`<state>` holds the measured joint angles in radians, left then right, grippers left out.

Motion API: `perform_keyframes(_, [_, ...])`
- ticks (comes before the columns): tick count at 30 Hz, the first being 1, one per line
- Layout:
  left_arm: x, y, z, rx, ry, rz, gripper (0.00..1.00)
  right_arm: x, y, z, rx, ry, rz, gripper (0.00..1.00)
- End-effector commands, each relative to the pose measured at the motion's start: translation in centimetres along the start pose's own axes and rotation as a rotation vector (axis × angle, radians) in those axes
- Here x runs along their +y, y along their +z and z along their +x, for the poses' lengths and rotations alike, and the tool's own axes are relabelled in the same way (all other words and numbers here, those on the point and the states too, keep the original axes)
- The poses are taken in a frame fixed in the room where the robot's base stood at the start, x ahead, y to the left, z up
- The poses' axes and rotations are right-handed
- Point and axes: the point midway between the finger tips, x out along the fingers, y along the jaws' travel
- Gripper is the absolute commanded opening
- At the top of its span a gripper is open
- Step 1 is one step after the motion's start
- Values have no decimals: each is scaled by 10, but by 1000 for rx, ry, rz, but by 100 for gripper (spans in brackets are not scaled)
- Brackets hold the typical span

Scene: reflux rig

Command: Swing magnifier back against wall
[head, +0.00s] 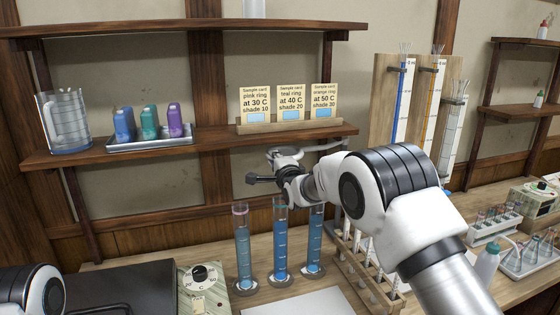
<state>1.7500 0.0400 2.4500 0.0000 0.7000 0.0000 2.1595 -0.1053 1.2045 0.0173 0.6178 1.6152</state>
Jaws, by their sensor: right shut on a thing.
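The magnifier (322,147) shows as a pale jointed arm with a small rounded head below the lower shelf, in front of the wall. My right arm reaches in from the lower right, and my right gripper (284,180) is at the magnifier, shut on it. A dark bar with a knobbed end sticks out to the left there. The gripper and wrist hide much of the magnifier, so its lens and the exact grip are hard to make out. Only a link of my left arm shows at the bottom left; its gripper is out of view.
Several tall cylinders of blue liquid (242,250) stand on the bench just below my right gripper. A tube rack (365,285) is right of them. Sample cards (290,104) stand on the lower shelf (220,139) above. A dial box (205,290) is at the lower left.

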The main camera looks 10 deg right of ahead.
Motion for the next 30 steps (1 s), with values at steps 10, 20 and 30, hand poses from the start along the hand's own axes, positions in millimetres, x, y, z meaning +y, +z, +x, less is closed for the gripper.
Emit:
perform_keyframes(10, [0, 0, -1, 0, 0, 0, 40, 6, 4, 7, -2, 11, -1, 5])
perform_keyframes(20, [0, 0, -7, 0, 0, 0, 40, 5, 7, 26, -2, 9, -2, 5])
perform_keyframes(30, [0, 0, -15, 0, 0, 0, 40, 5, 10, 54, -2, 9, -1, 5])
